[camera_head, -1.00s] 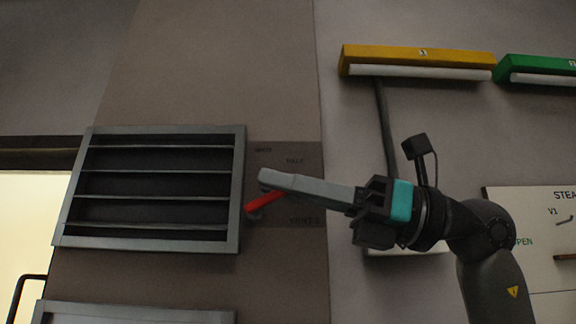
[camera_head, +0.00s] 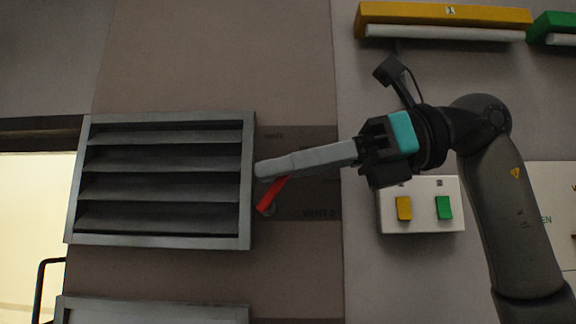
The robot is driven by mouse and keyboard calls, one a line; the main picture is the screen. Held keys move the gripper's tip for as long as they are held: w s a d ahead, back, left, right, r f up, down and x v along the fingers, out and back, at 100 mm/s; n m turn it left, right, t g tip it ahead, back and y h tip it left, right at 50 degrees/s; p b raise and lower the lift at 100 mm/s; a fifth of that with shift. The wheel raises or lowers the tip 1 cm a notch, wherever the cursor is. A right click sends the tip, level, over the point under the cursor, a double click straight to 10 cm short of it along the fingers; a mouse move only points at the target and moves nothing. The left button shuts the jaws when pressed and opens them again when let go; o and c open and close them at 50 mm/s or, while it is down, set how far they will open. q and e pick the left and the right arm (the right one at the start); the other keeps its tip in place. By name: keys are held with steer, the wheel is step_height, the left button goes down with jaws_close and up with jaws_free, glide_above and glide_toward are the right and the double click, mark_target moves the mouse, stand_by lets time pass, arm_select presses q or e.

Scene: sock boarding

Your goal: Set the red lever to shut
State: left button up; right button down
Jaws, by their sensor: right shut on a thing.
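The red lever (camera_head: 270,195) is on a dark plate (camera_head: 305,205) on the wall, just right of a louvred vent. It slants up and to the right from its lower end. My right gripper (camera_head: 264,169) reaches in from the right and is shut on the lever; its grey fingers hide the lever's upper part. The vent (camera_head: 247,190) has a grey frame, and its slats are tilted with dark gaps between them. The plate's lettering is faint and partly hidden by the fingers. My left gripper is out of view.
A white switch box (camera_head: 423,222) with a yellow and a green switch is below my right wrist. Yellow (camera_head: 445,15) and green (camera_head: 555,25) bars are on the wall above. Another grey frame (camera_head: 150,310) is below the vent.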

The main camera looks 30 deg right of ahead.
stand_by(0.4)
steer(key=c, duration=0.9)
jaws_free()
steer(key=v, duration=1.5)
steer(key=shift+d+r, duration=0.1)
steer(key=shift+d, duration=0.05)
